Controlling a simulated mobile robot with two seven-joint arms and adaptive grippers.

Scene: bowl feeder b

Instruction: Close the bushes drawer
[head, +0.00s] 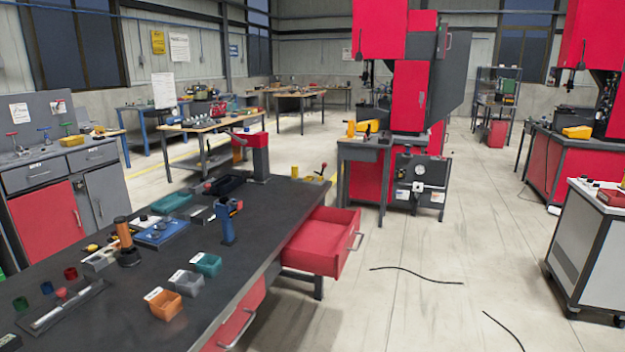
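A red drawer (318,247) stands pulled out from the right side of the dark-topped workbench (262,215), near its far end. Its inside is partly visible and looks empty. A metal bar handle (356,240) is on its front. A second red drawer front (240,318) with a metal handle sits nearer in the same bench side and looks shut. I cannot read a label telling which one is the bushes drawer. Neither of my grippers shows in the head view.
The bench top holds orange, grey and teal bins (207,263), a blue tool (226,222) and a red press (254,153). A red machine (408,100) stands behind the drawer. Black cables (418,271) lie on the otherwise clear floor. A white cart (590,245) stands at right.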

